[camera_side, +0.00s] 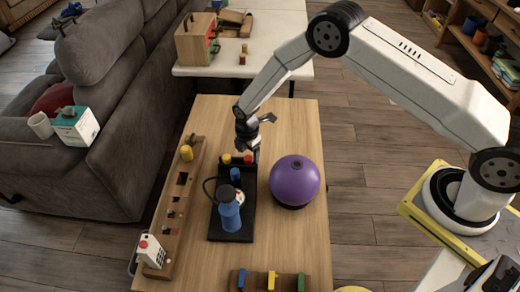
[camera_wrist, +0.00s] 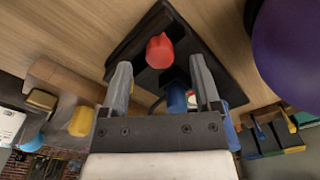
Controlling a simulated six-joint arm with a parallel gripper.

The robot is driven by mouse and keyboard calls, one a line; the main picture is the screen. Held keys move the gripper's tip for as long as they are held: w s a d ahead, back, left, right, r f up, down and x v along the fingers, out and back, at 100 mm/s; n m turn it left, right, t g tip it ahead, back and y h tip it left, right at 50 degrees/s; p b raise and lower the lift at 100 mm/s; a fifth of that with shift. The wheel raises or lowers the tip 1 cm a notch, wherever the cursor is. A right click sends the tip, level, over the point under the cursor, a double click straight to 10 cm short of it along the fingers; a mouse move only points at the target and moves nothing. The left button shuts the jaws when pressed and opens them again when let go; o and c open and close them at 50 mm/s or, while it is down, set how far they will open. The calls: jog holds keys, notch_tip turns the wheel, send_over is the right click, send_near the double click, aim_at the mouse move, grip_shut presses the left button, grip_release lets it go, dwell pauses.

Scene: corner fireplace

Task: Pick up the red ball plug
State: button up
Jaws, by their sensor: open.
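The red ball plug (camera_wrist: 159,50) stands on a black tray (camera_wrist: 190,30) in the wrist view, just ahead of the gap between my fingertips. In the side view a bit of the red plug (camera_side: 248,160) shows at the far end of the black tray (camera_side: 246,228), partly hidden by my gripper. My gripper (camera_wrist: 161,72) is open and empty, its fingers to either side of the plug's line. In the side view my gripper (camera_side: 250,148) is over the tray's far end. Whether the fingers reach the plug's height cannot be told.
A blue plug (camera_side: 235,174) and a blue bottle-like object (camera_side: 229,214) with a dark loop stand on the tray. A purple ball (camera_side: 295,182) sits close on the right. A wooden rack (camera_side: 178,205) runs along the left; a yellow plug (camera_side: 226,158) is beside the red one.

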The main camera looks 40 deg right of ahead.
aim_at(249, 157)
jog(key=shift+f, duration=1)
grip_shut()
jog(key=shift+r, duration=0.15)
notch_tip(249, 157, up, 10)
dwell(0.6)
dwell(0.5)
